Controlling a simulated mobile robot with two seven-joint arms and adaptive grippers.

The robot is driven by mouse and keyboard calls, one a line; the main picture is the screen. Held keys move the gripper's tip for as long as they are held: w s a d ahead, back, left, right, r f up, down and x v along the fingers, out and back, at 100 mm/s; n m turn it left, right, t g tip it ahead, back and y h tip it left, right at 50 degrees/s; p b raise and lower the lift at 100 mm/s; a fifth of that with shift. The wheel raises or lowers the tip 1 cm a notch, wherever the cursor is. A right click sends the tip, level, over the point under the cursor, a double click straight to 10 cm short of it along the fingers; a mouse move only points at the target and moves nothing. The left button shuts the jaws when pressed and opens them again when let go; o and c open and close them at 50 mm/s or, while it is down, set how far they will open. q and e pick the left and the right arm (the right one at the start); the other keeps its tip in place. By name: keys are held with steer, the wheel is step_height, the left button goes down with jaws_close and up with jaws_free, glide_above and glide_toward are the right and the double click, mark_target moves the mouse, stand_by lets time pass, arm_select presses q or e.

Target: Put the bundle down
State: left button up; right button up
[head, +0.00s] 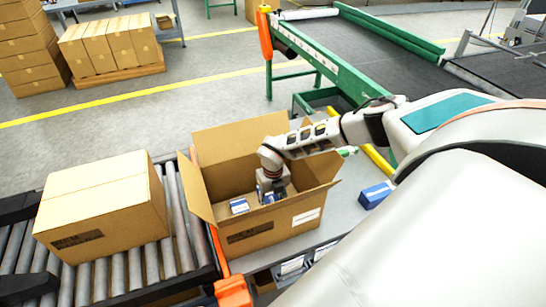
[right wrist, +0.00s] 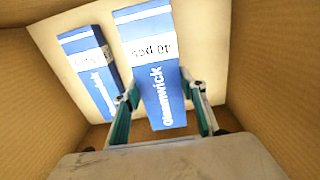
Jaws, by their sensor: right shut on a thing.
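The open carton (head: 270,235) stands on the grey table with its flaps spread. My right arm reaches down into it, and my right gripper (head: 273,196) is low inside. In the right wrist view, the gripper (right wrist: 162,112) is shut on a blue and white bundle (right wrist: 152,60) marked "Oleanwick", with one finger on each side. Another blue and white bundle (right wrist: 90,72) lies beside it at the left on the carton floor; it also shows in the head view (head: 239,206). Whether the held bundle touches the floor I cannot tell. My left gripper is not in view.
A blue pack (head: 376,194) lies on the table right of the carton. A closed carton (head: 100,205) sits on the roller conveyor (head: 178,215) at the left. A green-framed belt machine (head: 350,65) stands behind. The carton's walls and flaps surround my right gripper.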

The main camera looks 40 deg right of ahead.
step_height(320, 180, down, 2)
steer(key=shift+f, duration=0.1)
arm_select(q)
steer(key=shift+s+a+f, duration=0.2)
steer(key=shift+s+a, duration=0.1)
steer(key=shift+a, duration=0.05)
arm_select(e)
steer(key=shift+f, duration=0.1)
steer(key=shift+f, duration=0.15)
steer(key=o, duration=1.3)
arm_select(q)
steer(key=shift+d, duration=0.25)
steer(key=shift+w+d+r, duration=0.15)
